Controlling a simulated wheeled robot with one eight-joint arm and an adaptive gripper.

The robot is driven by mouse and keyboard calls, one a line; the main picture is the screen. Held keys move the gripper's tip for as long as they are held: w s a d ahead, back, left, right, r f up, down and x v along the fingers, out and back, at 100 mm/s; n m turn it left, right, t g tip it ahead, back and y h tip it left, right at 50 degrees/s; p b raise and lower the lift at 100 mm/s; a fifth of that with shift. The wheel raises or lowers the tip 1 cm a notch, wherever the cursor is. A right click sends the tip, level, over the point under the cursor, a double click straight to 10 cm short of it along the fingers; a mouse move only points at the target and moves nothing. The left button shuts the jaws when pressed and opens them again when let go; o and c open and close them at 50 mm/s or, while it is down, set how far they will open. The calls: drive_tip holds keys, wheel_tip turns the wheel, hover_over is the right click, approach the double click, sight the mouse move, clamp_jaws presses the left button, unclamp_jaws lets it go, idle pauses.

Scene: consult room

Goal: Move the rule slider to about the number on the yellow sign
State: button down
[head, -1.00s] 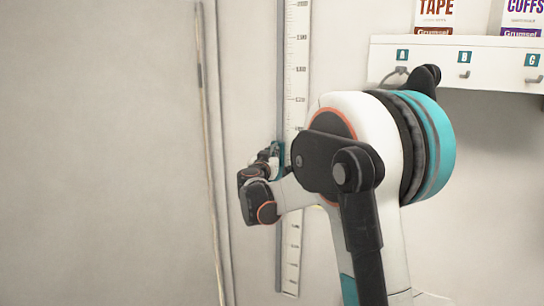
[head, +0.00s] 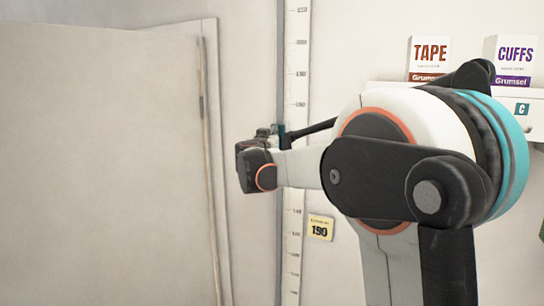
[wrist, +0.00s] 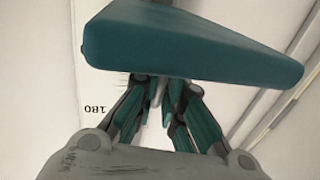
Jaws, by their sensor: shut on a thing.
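The white rule (head: 297,60) runs upright on the wall, with numbers along it. Its teal slider (head: 279,130) sits on it above the yellow sign (head: 320,228), which reads 190. My gripper (head: 270,140) is at the slider, at the rule's left side, mostly hidden behind my wrist. In the wrist view the slider (wrist: 190,45) is a wide teal block across the top, and my gripper (wrist: 160,95) is shut on it from below in that picture. An upside-down 180 shows on the rule (wrist: 95,108), left of the fingers. The slider's exact reading is not clear.
A shelf with hooks, a TAPE box (head: 430,57) and a CUFFS box (head: 510,62) is at the upper right. A door frame (head: 210,150) stands left of the rule. My arm covers part of the wall right of the rule.

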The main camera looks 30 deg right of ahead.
wheel_tip(320, 180, up, 27)
drive_tip(key=p, duration=0.9)
drive_tip(key=shift+p, duration=0.35)
drive_tip(key=c, duration=1.7)
unclamp_jaws()
drive_tip(key=v, duration=1.2)
